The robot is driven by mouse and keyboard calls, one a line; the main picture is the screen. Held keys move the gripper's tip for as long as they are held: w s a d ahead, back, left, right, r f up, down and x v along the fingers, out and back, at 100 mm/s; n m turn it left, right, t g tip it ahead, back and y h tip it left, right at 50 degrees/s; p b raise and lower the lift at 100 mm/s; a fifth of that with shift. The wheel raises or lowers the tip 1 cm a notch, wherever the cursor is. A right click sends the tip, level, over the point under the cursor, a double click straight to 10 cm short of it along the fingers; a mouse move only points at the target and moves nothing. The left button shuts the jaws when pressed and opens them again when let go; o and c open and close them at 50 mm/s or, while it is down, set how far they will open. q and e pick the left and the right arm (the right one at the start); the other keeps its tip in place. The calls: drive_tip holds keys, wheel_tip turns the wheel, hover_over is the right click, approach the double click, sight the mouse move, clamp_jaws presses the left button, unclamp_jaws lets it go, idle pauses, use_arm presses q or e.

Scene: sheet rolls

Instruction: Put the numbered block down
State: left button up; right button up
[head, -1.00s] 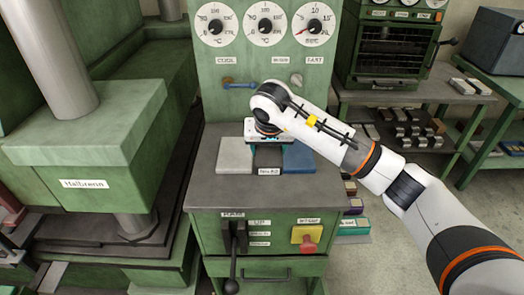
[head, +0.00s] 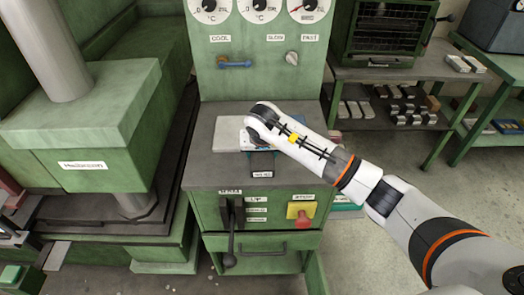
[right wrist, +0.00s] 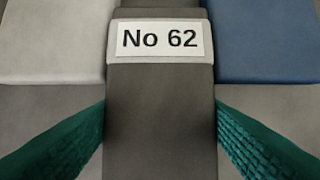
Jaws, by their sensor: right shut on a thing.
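The numbered block (right wrist: 160,120) is dark grey with a white "No 62" label. In the right wrist view it lies between the green finger pads of my right gripper (right wrist: 160,145), which is shut on it. A pale grey slab (right wrist: 50,40) lies to the left of the block and a blue slab (right wrist: 265,40) to the right. I cannot tell whether the block touches the surface below. My left gripper is out of view.
The cabinet top (head: 215,172) has bare room at its front. A dial panel (head: 262,75) rises behind it. Levers and a red knob (head: 302,216) are on its front. A large green press (head: 85,125) stands left. A shelf with several small blocks (head: 405,105) stands right.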

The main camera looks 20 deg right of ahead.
drive_tip(key=o, duration=0.8)
drive_tip(key=shift+f, duration=0.2)
drive_tip(key=o, duration=0.4)
drive_tip(key=shift+r, duration=0.1)
drive_tip(key=shift+o, duration=0.2)
